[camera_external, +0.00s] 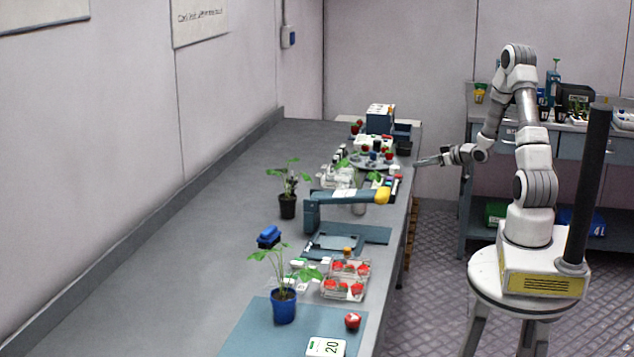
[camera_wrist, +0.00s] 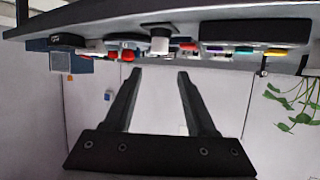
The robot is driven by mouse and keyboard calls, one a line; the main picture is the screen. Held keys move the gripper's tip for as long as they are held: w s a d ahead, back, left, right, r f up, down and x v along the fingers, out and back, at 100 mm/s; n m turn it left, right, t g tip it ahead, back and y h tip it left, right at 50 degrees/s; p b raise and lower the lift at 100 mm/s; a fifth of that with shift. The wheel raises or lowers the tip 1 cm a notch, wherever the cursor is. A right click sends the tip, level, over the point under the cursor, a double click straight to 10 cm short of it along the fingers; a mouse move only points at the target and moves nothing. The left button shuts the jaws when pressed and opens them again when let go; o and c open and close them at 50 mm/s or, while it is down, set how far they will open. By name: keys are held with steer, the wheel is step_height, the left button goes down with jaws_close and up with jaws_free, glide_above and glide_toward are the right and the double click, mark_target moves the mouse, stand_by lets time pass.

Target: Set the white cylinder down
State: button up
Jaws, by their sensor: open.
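My gripper (camera_external: 417,162) is at the bench's right edge in the external view, level and pointing left toward the bench. In the wrist view its two dark fingers (camera_wrist: 160,74) are spread apart with nothing between them. The wrist picture is upside down, with the bench top along its upper edge. A small white cylinder (camera_wrist: 160,44) stands on the bench there, in line with the gap between the fingers and beyond their tips. It is apart from the fingers. In the external view I cannot pick it out surely among the small items near my gripper.
The bench (camera_external: 200,240) holds a round grey tray (camera_external: 362,160) with red and dark items. A black rack (camera_wrist: 255,32) of coloured pieces is beside the cylinder. A blue-grey device with a yellow end (camera_external: 345,196) and potted plants (camera_external: 284,305) stand nearer. The bench's left side is clear.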

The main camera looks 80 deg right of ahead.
mark_target(398, 168)
steer(key=x, duration=0.8)
steer(key=shift+f, duration=0.1)
steer(key=shift+f+b+x, duration=0.15)
steer(key=shift+b+x, duration=0.05)
steer(key=shift+x, duration=1.1)
steer(key=shift+f+b+x, duration=0.15)
steer(key=shift+x, duration=1.15)
steer(key=shift+s+r, duration=0.1)
steer(key=shift+s, duration=0.05)
jaws_close()
